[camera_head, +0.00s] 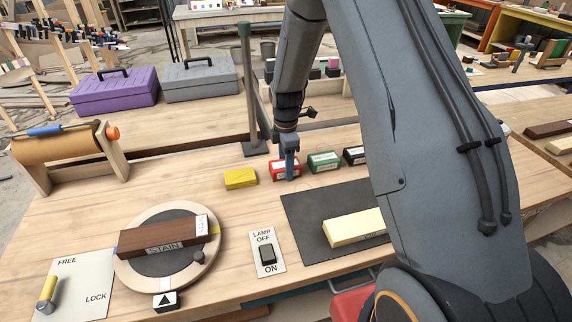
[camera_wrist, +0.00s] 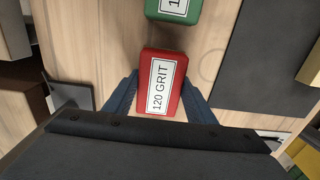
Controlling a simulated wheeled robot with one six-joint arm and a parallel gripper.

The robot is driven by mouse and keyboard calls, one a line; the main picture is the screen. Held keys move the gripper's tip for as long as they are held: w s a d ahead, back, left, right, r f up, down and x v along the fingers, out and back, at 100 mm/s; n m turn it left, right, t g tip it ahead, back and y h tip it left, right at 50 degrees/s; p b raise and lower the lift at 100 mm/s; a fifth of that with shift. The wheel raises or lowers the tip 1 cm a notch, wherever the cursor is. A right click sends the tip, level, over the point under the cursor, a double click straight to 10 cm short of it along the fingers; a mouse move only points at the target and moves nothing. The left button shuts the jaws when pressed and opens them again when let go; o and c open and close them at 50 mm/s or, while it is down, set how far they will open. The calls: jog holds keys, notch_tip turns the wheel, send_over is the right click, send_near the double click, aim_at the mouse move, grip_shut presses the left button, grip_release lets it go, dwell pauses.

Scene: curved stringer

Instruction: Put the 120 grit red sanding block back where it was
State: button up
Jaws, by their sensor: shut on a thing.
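The red sanding block (camera_wrist: 161,84) has a white label reading "120 GRIT" in the wrist view. It lies between the two blue fingers of my gripper (camera_wrist: 160,97), which is shut on it. In the head view my gripper (camera_head: 288,165) points down over the red block (camera_head: 285,170), which is at or just above the wooden bench top; I cannot tell if it touches. The red block sits between a yellow block (camera_head: 240,178) on the left and a green block (camera_head: 324,161) on the right.
A black block (camera_head: 354,155) stands right of the green one. A dark mat (camera_head: 305,214) bears a pale block (camera_head: 352,228). A lamp switch (camera_head: 267,252), a round turntable (camera_head: 135,273) with a brown block, and a grey post (camera_head: 247,90) stand around. Bare bench lies left of the yellow block.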

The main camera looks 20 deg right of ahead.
jog(key=o, duration=1.1)
jog(key=shift+f, duration=0.1)
notch_tip(320, 180, up, 12)
jog(key=f+b, duration=0.1)
jog(key=b, duration=0.2)
jog(key=s+r+m+t, duration=0.1)
jog(key=s+m, duration=1.7)
jog(key=s, duration=0.7)
jog(key=shift+a+r, duration=0.15)
